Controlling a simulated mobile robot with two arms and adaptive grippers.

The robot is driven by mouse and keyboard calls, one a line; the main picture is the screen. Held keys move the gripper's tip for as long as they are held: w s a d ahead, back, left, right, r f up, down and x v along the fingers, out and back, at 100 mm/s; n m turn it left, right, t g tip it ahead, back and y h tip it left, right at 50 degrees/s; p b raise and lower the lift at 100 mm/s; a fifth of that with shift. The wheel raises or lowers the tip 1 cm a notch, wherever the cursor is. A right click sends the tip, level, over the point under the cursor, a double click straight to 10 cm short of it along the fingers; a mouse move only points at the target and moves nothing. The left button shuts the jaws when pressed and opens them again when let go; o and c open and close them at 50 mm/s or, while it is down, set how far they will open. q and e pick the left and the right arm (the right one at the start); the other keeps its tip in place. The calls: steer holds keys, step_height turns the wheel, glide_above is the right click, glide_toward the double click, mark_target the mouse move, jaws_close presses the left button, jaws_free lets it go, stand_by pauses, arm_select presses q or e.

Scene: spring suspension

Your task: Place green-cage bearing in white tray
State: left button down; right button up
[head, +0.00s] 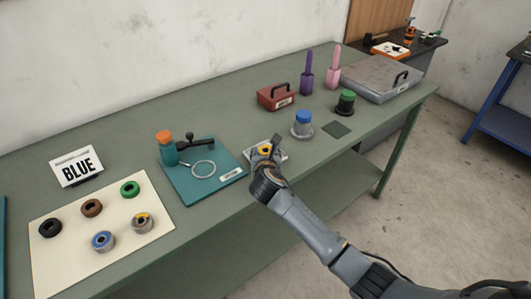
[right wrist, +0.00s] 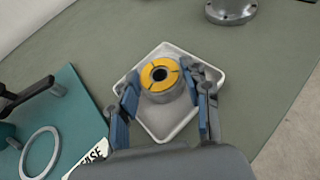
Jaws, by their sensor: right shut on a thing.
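The white tray (head: 283,157) lies on the green table, mostly behind my right gripper. In the right wrist view the tray (right wrist: 165,127) sits under the fingers. My right gripper (right wrist: 163,80) is shut on a grey bearing with a yellow-orange top ring (right wrist: 160,72). The bearing is over the tray's inside; I cannot tell whether it touches the floor. In the head view its yellow top (head: 265,150) shows at the gripper (head: 268,155). A green ring part (head: 130,189) lies on the cream mat (head: 75,268) at the left. My left gripper is out of view.
A teal board (head: 215,185) lies left of the tray.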

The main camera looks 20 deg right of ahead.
steer(key=shift+f, duration=0.15)
steer(key=o, duration=1.4)
steer(key=v, duration=1.2)
steer(key=shift+s, duration=0.1)
